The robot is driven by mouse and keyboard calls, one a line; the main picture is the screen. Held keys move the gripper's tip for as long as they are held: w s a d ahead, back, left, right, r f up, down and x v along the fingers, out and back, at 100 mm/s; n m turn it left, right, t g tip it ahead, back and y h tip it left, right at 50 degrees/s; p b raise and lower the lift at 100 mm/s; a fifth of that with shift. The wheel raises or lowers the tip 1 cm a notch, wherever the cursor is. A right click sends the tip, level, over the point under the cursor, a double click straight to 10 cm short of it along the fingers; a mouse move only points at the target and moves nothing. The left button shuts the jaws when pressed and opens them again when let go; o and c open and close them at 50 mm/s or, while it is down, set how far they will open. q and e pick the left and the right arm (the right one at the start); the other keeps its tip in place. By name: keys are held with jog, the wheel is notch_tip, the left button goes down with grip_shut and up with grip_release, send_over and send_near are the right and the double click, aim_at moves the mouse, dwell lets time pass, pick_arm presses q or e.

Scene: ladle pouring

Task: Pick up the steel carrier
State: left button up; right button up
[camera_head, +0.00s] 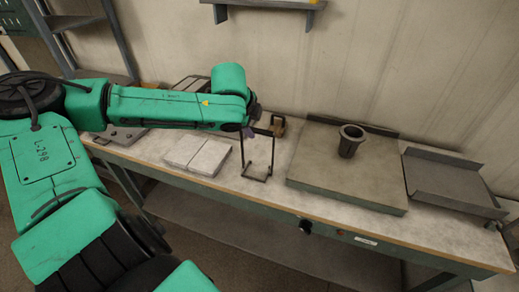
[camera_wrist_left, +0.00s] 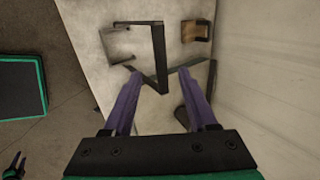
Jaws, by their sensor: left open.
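The steel carrier (camera_head: 270,158) is a thin dark upright frame standing on the bench, right of the pale slabs. In the left wrist view, its dark bars (camera_wrist_left: 158,50) lie ahead of my fingers. My left gripper (camera_head: 250,129) is at the upper part of the frame, its purple fingers partly hidden by the arm. In the left wrist view, the fingers (camera_wrist_left: 158,74) are spread apart with the lower bars near their tips; I cannot tell whether they touch. Nothing is held.
A brown block-like thing (camera_head: 278,125) is close to the gripper's right. A dark flanged cup (camera_head: 350,143) stands on a raised plate (camera_head: 320,170) further right. Pale slabs (camera_head: 197,155) lie left. A grey tray (camera_head: 445,182) is at the bench's right end. The wall is behind.

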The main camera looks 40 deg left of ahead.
aim_at(257, 130)
pick_arm(q)
jog(key=shift+w+a+f, duration=0.35)
jog(key=shift+f, duration=0.25)
jog(key=shift+w+a+f, duration=0.15)
jog(key=shift+f, duration=0.2)
jog(key=shift+w+f, duration=0.1)
jog(key=shift+f, duration=0.15)
jog(key=x, duration=0.3)
jog(key=shift+w+f, duration=0.15)
jog(key=shift+w, duration=0.1)
jog(key=shift+w+f, duration=0.15)
jog(key=shift+w, duration=0.1)
jog(key=shift+s, duration=0.1)
pick_arm(e)
jog(key=shift+w+a+f, duration=0.1)
jog(key=shift+w+a, duration=0.05)
jog(key=shift+a, duration=0.3)
jog(key=shift+w+a+f, duration=0.1)
jog(key=shift+w+a, duration=0.05)
jog(key=shift+a, duration=0.25)
pick_arm(q)
jog(key=c, duration=0.4)
jog(key=shift+s, duration=0.1)
grip_shut()
pick_arm(e)
jog(key=shift+d+r, duration=0.1)
jog(key=shift+d, duration=0.15)
